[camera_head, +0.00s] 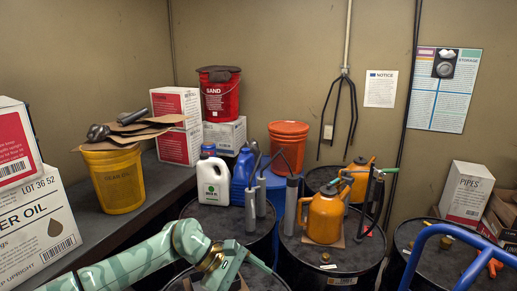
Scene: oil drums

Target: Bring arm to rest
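My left arm (130,258), pale green with a camouflage pattern, comes in from the lower left and bends at a joint near the bottom middle. Past a brass-coloured ring, its end (232,264) is over a black drum top, with a thin green part pointing right. I cannot make out separate fingertips or whether the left gripper is open or shut. Nothing held shows clearly. My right arm and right gripper are not in view.
Black drums carry an orange oil can (323,217), a white jug (213,181) and hand pumps. A yellow bucket (116,181) stands on the dark shelf at left. Boxes (30,225) stand at far left. A blue curved bar (446,231) crosses the lower right.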

